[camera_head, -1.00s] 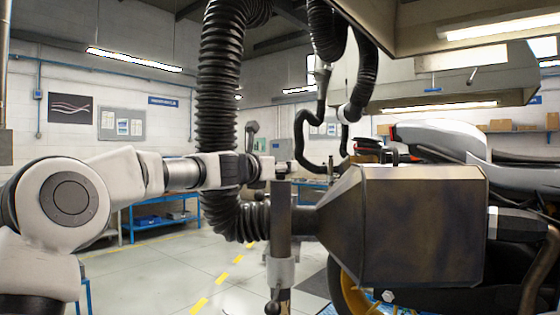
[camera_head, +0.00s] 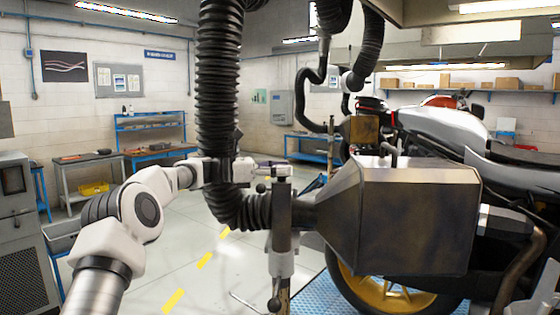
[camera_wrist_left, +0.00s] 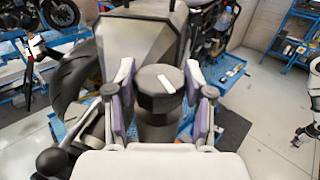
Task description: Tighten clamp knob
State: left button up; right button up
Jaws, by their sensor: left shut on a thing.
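The clamp knob (camera_wrist_left: 160,88) is a dark round knob with a white mark on its top, seen from above in the left wrist view. My left gripper (camera_wrist_left: 158,75) is shut on it, with one pale, purple-sided finger on each side. In the head view my left gripper (camera_head: 272,170) is at the top of the upright grey post (camera_head: 282,222), and the knob is hard to make out there. The post stands beside the neck of the metal exhaust hood (camera_head: 400,220).
A black ribbed hose (camera_head: 219,90) hangs down in front of my left forearm and curves to the hood. A motorcycle (camera_head: 455,125) stands behind the hood at right. A workbench (camera_head: 85,165) and a grey cabinet (camera_head: 20,235) stand at left. The floor between is open.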

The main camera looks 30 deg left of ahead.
pick_arm(q)
jog(key=shift+f+m+g+h, duration=0.1)
jog(key=shift+m+g+h, duration=0.4)
jog(key=shift+m+g, duration=0.1)
jog(key=o, duration=0.9)
jog(key=shift+d, duration=0.1)
jog(key=shift+o, duration=1.4)
jog(key=shift+w, duration=0.1)
jog(key=shift+w+d, duration=0.1)
jog(key=v, duration=1.2)
